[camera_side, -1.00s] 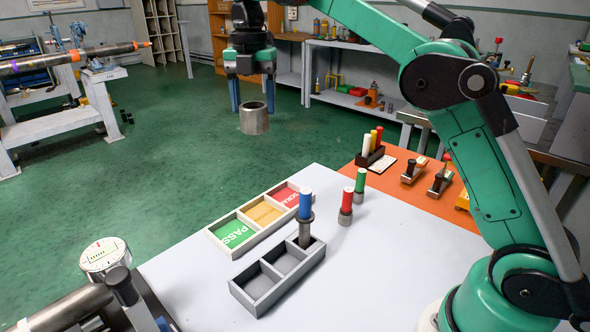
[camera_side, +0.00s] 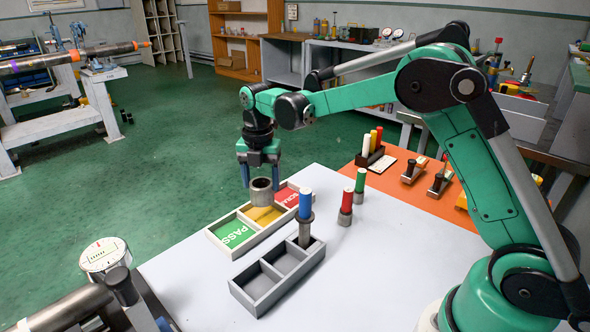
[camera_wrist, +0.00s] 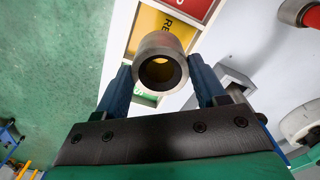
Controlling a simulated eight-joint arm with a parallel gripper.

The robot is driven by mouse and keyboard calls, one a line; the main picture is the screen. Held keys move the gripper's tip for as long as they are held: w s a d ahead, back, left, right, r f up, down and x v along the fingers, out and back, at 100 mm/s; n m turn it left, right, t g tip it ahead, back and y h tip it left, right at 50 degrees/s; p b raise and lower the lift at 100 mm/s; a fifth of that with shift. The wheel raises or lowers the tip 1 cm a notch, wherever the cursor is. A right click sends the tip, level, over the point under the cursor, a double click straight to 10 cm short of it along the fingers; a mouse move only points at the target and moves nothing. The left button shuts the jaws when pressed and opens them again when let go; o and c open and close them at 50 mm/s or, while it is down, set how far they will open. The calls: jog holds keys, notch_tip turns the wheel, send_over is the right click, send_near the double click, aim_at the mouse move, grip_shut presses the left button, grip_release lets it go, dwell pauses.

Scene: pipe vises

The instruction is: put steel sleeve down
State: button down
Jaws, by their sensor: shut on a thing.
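The steel sleeve (camera_side: 261,191) is a short grey metal ring with an open bore. It hangs between the blue fingers of my gripper (camera_side: 261,180), above the white sorting tray, near its yellow compartment in the side view. In the wrist view the sleeve (camera_wrist: 160,62) sits between both blue fingertips (camera_wrist: 162,80), its bore facing the camera. My gripper is shut on it. The sorting tray (camera_side: 222,247) has a green PASS, a yellow and a red compartment; the sleeve hides part of the yellow one. In the wrist view, yellow (camera_wrist: 149,28) and red (camera_wrist: 192,8) show past the sleeve.
A grey tray (camera_side: 262,302) with compartments stands in front, holding a blue-handled plug gauge (camera_side: 305,205). Red (camera_side: 346,200) and green (camera_side: 360,181) gauges stand to its right. An orange mat (camera_side: 440,205) holds stamps and markers.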

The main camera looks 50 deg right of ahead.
jog(key=shift+f, duration=1.95)
jog(key=shift+f, duration=0.1)
jog(key=shift+c, duration=0.3)
grip_release()
